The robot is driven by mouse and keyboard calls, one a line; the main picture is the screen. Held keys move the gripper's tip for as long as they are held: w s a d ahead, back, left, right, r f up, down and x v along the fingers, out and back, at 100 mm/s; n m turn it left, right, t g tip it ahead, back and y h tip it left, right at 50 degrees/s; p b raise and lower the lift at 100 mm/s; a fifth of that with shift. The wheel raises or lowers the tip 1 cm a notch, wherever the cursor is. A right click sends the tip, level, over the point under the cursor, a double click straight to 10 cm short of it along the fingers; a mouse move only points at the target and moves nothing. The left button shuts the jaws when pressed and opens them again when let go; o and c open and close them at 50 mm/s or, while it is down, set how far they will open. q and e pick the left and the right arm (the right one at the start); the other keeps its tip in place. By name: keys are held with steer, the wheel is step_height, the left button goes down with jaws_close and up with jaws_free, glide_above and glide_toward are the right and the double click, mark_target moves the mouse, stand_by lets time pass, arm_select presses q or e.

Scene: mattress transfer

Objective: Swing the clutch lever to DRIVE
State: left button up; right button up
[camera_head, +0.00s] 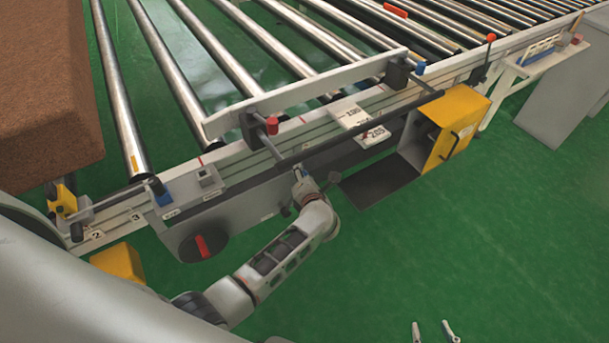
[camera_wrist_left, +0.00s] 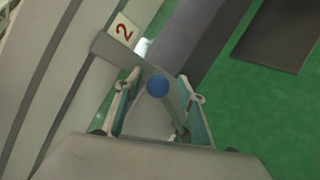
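My left gripper (camera_head: 303,184) reaches in beside the front face of the conveyor frame. In the left wrist view its two fingers (camera_wrist_left: 158,108) stand apart. A blue ball knob (camera_wrist_left: 158,86) shows in the gap between them, with a thin grey rod beneath it. I see no clear contact between fingers and knob. I take this knob for the clutch lever's end; no DRIVE marking is legible. A small plate with a red 2 (camera_wrist_left: 122,28) lies beyond it. My right gripper (camera_head: 434,332) shows only its two spread fingertips at the bottom edge, over green floor.
A black disc with a red handle (camera_head: 201,246) is left of my left gripper. A yellow box (camera_head: 455,128) with a dark flap (camera_head: 378,182) is to the right. A long dark bar (camera_head: 355,130) runs above the gripper. A brown mattress (camera_head: 45,90) lies far left on rollers.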

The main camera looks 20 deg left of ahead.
arm_select(q)
steer(key=v, duration=0.8)
steer(key=shift+d, duration=0.3)
arm_select(e)
steer(key=shift+w, duration=0.1)
arm_select(q)
steer(key=shift+s+f, duration=0.1)
steer(key=shift+f, duration=0.05)
arm_select(e)
steer(key=shift+r, duration=0.1)
arm_select(q)
steer(key=s+r+m+t+h+p, duration=0.3)
steer(key=s+r+m+t+h, duration=0.3)
steer(key=r+m, duration=0.65)
steer(key=s+a+f+m+g+h+p, duration=0.1)
steer(key=s+f+m+g, duration=0.2)
steer(key=s+f+m, duration=0.4)
steer(key=s+a+f+m+g+h+p, duration=0.1)
steer(key=s+f+m+g, duration=0.2)
steer(key=s+f+m, duration=0.5)
steer(key=s+m, duration=0.4)
steer(key=m, duration=0.3)
steer(key=shift+s+a+g+h, duration=0.3)
steer(key=shift+g+h, duration=0.1)
arm_select(e)
steer(key=r, duration=0.2)
steer(key=a+r, duration=0.1)
steer(key=shift+s+r, duration=0.1)
steer(key=shift+s, duration=0.3)
